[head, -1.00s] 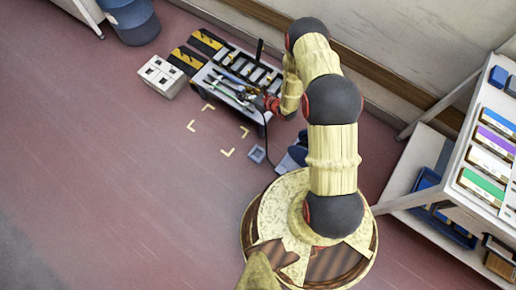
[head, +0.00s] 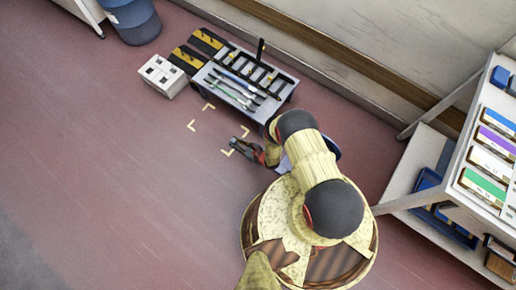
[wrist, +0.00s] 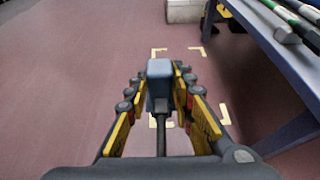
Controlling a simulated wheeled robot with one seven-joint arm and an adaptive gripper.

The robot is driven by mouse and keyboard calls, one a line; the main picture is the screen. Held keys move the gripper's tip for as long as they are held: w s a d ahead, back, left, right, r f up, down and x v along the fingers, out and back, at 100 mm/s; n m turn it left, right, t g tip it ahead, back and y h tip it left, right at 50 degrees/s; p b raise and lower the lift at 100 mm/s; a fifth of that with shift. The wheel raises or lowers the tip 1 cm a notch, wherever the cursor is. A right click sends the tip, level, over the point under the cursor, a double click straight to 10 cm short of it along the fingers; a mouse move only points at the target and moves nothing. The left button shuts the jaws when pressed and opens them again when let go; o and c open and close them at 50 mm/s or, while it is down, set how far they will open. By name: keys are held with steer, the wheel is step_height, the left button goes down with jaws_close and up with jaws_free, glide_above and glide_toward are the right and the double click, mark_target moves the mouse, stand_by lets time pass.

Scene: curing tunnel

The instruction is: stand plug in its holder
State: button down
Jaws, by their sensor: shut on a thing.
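A blue-grey block, apparently the plug (wrist: 160,72), sits between the fingertips in the wrist view. My gripper (wrist: 160,90) is shut on it, with a finger on either side. A dark, narrow piece runs from the block back towards the wrist camera. In the head view my gripper (head: 238,144) is low beside the front right floor mark, and the plug is too small to make out there. A white block with several dark openings (head: 163,76) stands on the floor at the table's left end. I cannot tell whether it is the holder.
Yellow corner marks (head: 190,125) frame bare floor ahead of my gripper. A low table (head: 282,95) with several rods stands behind them, and its edge (wrist: 265,42) runs along the right in the wrist view. A shelf rack (head: 445,175) stands at right. The left floor is clear.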

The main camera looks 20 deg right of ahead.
steer(key=shift+s+f, duration=0.3)
steer(key=shift+f, duration=0.1)
steer(key=shift+s+d+f, duration=0.1)
steer(key=shift+d+f, duration=0.1)
steer(key=s+d+f+b, duration=0.1)
steer(key=d+f+b, duration=0.1)
steer(key=d+f, duration=0.2)
steer(key=s+d+f+b, duration=0.1)
steer(key=d+f+b, duration=0.2)
steer(key=d+f, duration=0.1)
steer(key=s+d+f+b, duration=0.1)
steer(key=d+f+b, duration=0.2)
steer(key=d+f, duration=0.1)
steer(key=shift+s+d+f, duration=0.15)
steer(key=shift+d+f, duration=0.25)
steer(key=shift+d, duration=0.05)
steer(key=c, duration=1.6)
jaws_free()
steer(key=shift+c, duration=0.2)
steer(key=shift+o, duration=0.5)
